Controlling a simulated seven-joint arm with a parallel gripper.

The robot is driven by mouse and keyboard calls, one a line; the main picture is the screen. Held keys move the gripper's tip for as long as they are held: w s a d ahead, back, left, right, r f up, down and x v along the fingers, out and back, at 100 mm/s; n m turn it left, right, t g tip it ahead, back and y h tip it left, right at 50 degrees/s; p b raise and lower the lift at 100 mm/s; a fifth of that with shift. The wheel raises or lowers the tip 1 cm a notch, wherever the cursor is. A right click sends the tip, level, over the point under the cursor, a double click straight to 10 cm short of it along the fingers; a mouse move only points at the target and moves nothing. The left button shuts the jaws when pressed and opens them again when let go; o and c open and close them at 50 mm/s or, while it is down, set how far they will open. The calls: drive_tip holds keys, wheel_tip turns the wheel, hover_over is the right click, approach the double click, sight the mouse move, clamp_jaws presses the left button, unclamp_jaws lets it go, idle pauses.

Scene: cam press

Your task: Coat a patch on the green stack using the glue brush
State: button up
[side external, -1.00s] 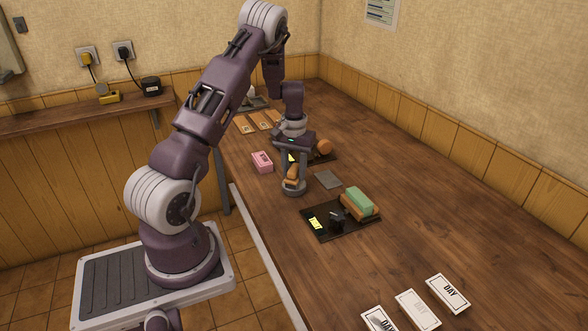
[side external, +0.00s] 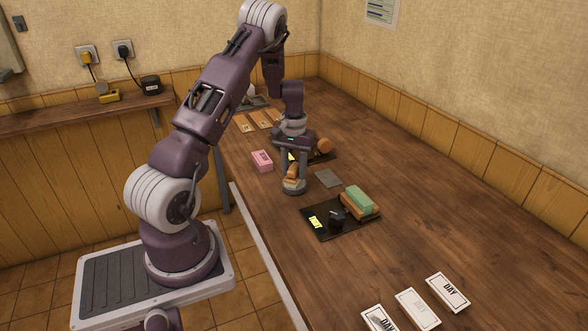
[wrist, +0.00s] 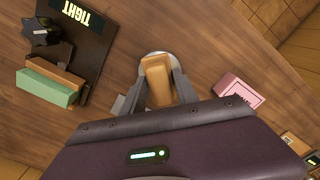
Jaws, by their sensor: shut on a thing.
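The green stack (side external: 359,198) is a green block in a tan wooden holder on a dark tray with a yellow label. In the wrist view the green block (wrist: 45,88) is at the left, and the label reads TIGHT. My gripper (side external: 292,180) is shut on the tan wooden handle (wrist: 157,82) of what looks like the glue brush. The handle is over a round grey pot (side external: 293,189), left of and behind the green stack's tray. The bristles are hidden, and I cannot tell whether they are inside the pot.
A pink block (side external: 262,161) lies left of my gripper. A flat grey plate (side external: 328,179) lies between the pot and the tray (side external: 318,232). A second dark tray with an orange-brown object (side external: 324,147) is behind. White DAY cards (side external: 448,292) lie in front. The table's right side is clear.

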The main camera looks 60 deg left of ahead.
sight(294, 166)
drive_tip(key=shift+r, duration=3.45)
